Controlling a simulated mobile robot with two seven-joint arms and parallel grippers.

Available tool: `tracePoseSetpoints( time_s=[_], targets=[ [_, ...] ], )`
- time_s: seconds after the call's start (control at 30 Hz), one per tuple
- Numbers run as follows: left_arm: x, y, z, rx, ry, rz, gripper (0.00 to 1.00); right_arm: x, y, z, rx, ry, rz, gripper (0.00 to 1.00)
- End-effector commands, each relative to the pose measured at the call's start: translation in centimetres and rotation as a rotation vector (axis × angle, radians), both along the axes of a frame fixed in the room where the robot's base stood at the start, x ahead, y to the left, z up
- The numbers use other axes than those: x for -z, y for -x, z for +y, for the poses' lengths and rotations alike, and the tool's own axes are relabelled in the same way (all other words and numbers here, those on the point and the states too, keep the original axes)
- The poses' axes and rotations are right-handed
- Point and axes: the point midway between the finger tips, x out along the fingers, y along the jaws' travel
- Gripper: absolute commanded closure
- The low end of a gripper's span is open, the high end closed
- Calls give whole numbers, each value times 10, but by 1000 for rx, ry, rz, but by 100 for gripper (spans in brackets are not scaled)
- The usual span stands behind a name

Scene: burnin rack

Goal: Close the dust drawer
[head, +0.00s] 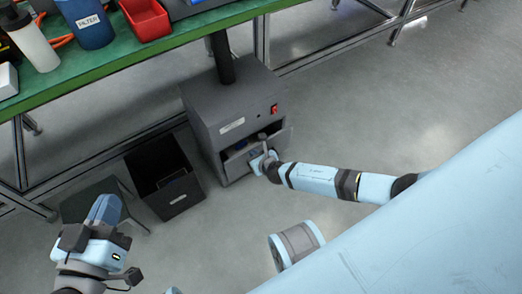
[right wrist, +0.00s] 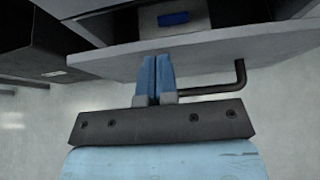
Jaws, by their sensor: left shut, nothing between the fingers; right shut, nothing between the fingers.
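The dust drawer (head: 240,158) is in the lower front of a grey floor-standing unit (head: 232,105), and it stands partly pulled out. In the right wrist view the drawer front (right wrist: 225,48) runs across the picture, with a dark opening and a blue item (right wrist: 173,19) behind it. My right gripper (head: 262,160) is shut, with its blue fingertips (right wrist: 156,62) at the drawer front. I cannot tell whether they touch it. A dark bent rod (right wrist: 238,80) shows beside the fingers. My left gripper (head: 104,212) is shut and empty at the lower left, away from the drawer.
A black open bin (head: 178,198) stands on the floor left of the unit. A green-topped bench (head: 130,62) with a red tray (head: 146,20) and a blue filter container (head: 88,25) is behind. The floor right of the unit is clear.

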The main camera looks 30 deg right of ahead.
Motion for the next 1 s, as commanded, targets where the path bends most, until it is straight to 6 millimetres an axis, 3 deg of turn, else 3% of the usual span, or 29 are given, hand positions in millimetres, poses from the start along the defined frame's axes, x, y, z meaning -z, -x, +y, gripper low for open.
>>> tracePoseSetpoints(
  time_s=[0.47, 0.73, 1.0],
  targets=[
    [-1, -2, 1, 0, -10, -19, 100, 0, -9, 1, 0, 0, 0, 100],
    [-2, -1, 0, 1, -5, -14, 100, -1, -34, 3, 0, 1, 0, 100],
    [0, 0, 0, -1, -2, -5, 100, 0, -33, 3, 0, 1, 0, 100]
  ],
)
